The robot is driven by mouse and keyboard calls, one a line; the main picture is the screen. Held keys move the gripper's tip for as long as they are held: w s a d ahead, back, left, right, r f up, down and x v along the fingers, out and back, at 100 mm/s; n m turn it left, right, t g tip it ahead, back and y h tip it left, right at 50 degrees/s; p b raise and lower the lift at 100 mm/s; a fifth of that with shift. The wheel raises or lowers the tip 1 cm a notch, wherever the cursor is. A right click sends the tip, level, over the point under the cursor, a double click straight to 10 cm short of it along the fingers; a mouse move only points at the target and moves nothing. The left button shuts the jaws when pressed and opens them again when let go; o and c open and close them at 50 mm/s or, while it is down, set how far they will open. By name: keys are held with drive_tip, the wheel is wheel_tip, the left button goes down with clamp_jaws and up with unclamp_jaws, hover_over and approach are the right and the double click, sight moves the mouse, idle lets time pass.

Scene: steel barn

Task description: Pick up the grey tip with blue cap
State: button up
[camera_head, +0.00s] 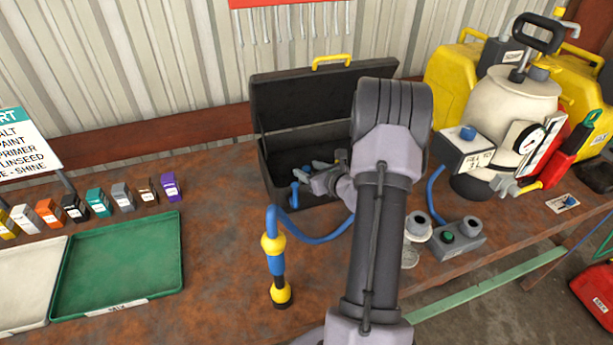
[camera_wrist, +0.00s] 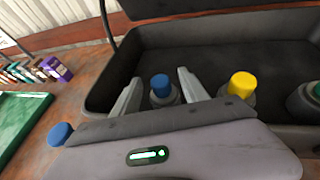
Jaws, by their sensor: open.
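The grey tip with blue cap (camera_wrist: 162,93) stands in the black toolbox (camera_wrist: 205,48), in the wrist view. My gripper (camera_wrist: 160,84) is open, with one finger on each side of this tip in the picture. I cannot tell whether the fingers touch it. In the head view my gripper (camera_head: 314,174) is low over the open toolbox (camera_head: 285,160), and my arm hides much of the box. A grey tip with a yellow cap (camera_wrist: 241,90) stands to the right of the fingers. A green-capped tip (camera_wrist: 310,98) is at the right edge.
A blue hose (camera_head: 318,233) with a yellow-and-blue nozzle (camera_head: 274,262) is in front of the toolbox. A green tray (camera_head: 118,265) and several small cartons (camera_head: 98,200) are at left.

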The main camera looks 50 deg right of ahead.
clamp_jaws()
wheel_tip(320, 180, up, 15)
drive_tip(key=p, duration=0.7)
